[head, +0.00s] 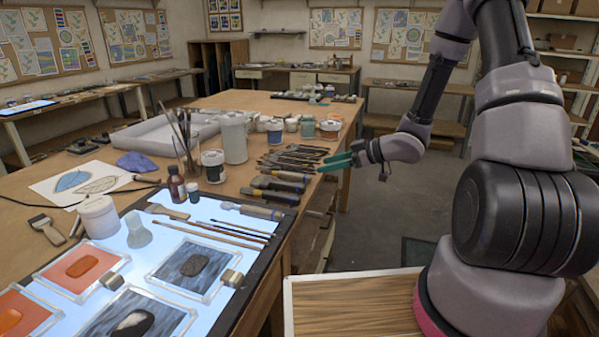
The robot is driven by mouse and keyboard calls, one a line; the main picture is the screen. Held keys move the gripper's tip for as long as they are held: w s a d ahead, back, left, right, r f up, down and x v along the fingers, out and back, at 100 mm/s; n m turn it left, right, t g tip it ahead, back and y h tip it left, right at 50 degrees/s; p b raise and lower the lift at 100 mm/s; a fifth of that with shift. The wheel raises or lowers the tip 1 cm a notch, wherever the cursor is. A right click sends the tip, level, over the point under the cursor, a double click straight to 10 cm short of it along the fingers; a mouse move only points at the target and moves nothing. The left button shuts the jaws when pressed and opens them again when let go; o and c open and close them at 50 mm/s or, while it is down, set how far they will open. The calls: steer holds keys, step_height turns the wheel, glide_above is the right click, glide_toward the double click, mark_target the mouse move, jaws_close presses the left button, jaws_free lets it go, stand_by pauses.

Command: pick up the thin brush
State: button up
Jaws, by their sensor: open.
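Several slim brushes lie side by side on the lit panel (190,208) at its right part. The longest and nearest one is a thin brush (208,235), lying flat with its tip toward the panel's right edge. Two similar slim brushes lie just behind it, and I cannot tell for certain which is the thinnest.
A thicker-handled brush (252,210) lies behind the slim ones. Several tools (283,184) lie between the panel and my gripper.

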mark_target(295, 174)
steer(key=shift+y, duration=0.3)
steer(key=x, duration=1.1)
steer(key=shift+s+f, duration=0.25)
jaws_close()
